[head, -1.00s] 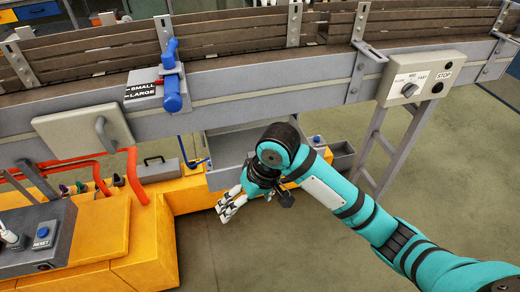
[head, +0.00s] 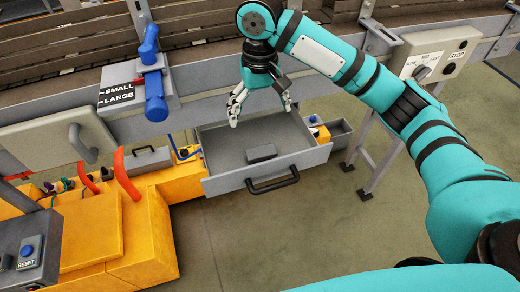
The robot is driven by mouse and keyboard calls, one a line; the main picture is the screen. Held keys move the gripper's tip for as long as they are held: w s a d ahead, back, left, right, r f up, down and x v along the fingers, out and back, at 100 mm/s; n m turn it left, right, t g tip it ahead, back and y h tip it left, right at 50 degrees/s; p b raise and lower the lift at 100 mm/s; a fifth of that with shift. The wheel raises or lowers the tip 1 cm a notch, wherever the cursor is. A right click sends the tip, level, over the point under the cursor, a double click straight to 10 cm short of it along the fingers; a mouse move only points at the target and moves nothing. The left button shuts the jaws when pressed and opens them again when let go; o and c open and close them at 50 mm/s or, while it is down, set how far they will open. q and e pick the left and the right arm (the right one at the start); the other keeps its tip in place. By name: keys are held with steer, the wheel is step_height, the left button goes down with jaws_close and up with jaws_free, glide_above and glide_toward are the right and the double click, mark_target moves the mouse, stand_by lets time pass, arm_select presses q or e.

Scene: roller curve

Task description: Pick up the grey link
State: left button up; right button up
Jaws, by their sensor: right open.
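A small dark grey block, which looks like the grey link (head: 262,153), lies on the floor of an open grey drawer (head: 222,184), right of its middle. My right gripper (head: 261,107) is above the back part of the drawer, its pale fingers spread wide and pointing down. It is empty and apart from the block, which lies below it and nearer the drawer front. My left gripper is not in view.
The drawer has a dark front handle (head: 272,181). Above and behind it runs the grey rail of the roller conveyor (head: 206,68). A blue-handled SMALL/LARGE lever (head: 155,96) and a yellow machine base (head: 148,228) stand to the left. The floor in front is clear.

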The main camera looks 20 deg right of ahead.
step_height(320, 180, down, 4)
glide_above(261, 152)
step_height(261, 152, down, 4)
steer(key=shift+w+f+p, duration=0.15)
steer(key=shift+p, duration=0.3)
steer(key=shift+a+f, duration=0.1)
steer(key=shift+f, duration=0.75)
steer(key=f, duration=0.1)
steer(key=f+p, duration=0.1)
steer(key=f, duration=0.1)
steer(key=shift+d+f, duration=0.2)
steer(key=shift+f, duration=0.4)
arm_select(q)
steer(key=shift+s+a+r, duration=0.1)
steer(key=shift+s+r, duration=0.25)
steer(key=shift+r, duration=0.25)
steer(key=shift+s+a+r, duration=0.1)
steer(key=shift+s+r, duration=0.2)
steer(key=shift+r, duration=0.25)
arm_select(e)
steer(key=shift+c, duration=0.3)
steer(key=c, duration=1.1)
